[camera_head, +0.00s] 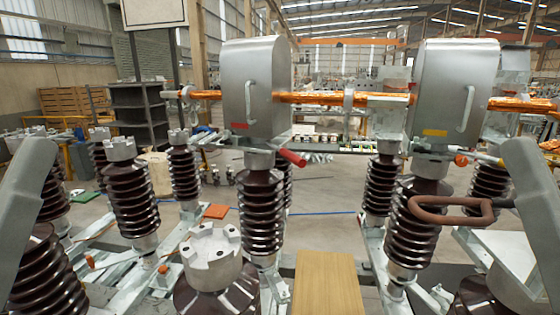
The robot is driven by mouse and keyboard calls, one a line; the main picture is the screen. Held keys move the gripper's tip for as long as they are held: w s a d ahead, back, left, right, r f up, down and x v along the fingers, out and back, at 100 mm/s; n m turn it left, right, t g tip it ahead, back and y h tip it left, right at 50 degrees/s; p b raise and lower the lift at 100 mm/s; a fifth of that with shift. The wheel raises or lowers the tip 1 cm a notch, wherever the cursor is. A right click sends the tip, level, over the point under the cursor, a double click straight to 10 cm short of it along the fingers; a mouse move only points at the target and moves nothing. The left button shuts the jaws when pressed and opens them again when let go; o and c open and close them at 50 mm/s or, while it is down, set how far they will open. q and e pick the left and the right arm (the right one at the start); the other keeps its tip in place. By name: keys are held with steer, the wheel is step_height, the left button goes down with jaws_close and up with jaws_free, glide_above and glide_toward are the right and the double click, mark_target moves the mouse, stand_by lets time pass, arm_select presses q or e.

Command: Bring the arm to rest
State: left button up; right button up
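A grey link of my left arm (22,205) stands at the left edge, and a grey link of my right arm (537,215) stands at the right edge. Both rise from the lower corners and lean. Neither gripper shows in the head view, so I cannot see what either one holds. Both visible links appear in front of the isolator frames, and I cannot tell whether they touch anything.
Brown ribbed insulators (130,195) stand on grey frames. A red handle (292,157), brown loop (450,208) and wooden board (328,285) are nearby. Floor shows between the frames.

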step_height(320, 180, up, 26)
steer(key=p, duration=2.2)
steer(key=shift+f, duration=0.35)
